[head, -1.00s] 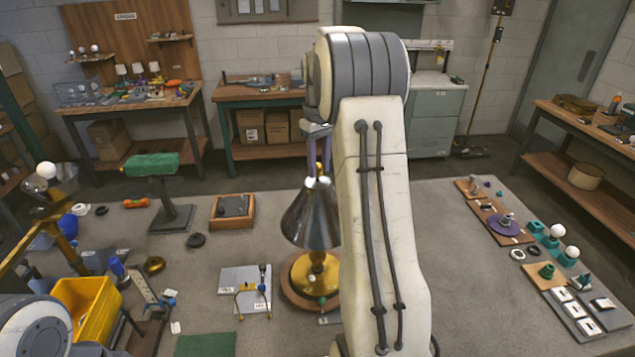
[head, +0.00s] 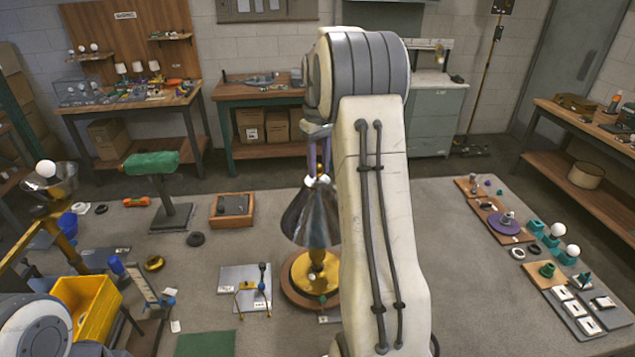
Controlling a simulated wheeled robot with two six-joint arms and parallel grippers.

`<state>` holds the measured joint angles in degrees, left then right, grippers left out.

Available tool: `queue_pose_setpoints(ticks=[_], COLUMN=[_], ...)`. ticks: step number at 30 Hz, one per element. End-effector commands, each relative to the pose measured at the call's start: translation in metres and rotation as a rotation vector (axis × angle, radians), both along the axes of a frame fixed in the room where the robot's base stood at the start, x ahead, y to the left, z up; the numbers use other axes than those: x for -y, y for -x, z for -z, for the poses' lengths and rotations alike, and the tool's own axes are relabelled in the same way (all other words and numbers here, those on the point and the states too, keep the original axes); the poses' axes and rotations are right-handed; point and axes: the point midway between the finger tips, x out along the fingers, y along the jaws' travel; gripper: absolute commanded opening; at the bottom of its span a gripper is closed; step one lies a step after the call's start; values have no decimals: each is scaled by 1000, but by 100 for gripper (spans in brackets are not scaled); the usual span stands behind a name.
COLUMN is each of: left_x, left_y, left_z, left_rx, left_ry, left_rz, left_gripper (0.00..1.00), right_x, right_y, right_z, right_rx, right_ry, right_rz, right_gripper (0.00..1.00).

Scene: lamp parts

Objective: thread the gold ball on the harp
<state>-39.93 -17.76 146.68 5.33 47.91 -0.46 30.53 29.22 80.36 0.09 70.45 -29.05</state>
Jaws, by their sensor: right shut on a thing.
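My right gripper (head: 319,172) points down at the top of the dark metallic lamp shade (head: 311,218). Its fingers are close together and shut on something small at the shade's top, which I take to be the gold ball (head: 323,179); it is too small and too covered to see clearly. The shade sits over a brass lamp base (head: 317,272) on a round wooden plinth (head: 291,289). The harp is hidden by the shade and fingers, so I cannot tell whether the ball touches its tip. My right arm hides the lamp's right side.
A grey board with small parts (head: 231,274) lies left of the lamp. A yellow bin (head: 92,312) stands at the lower left. A green-topped stand (head: 172,215) and wooden box (head: 232,209) stand farther back. Trays of parts line the right edge (head: 545,272). Bare tabletop lies right of my arm.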

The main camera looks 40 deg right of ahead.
Motion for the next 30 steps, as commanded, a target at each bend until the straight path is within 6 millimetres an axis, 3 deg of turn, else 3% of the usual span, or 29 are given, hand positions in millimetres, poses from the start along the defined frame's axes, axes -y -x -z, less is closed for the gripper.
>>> queue_pose_setpoints(ticks=[30], left_x=[0], left_y=[0], left_z=[5], left_rx=[0], left_ry=[0], left_rz=[0], left_gripper=[100], right_x=[0], right_y=[0], right_z=[10], right_rx=[0], right_ry=[0], right_rz=[0], right_gripper=[0])
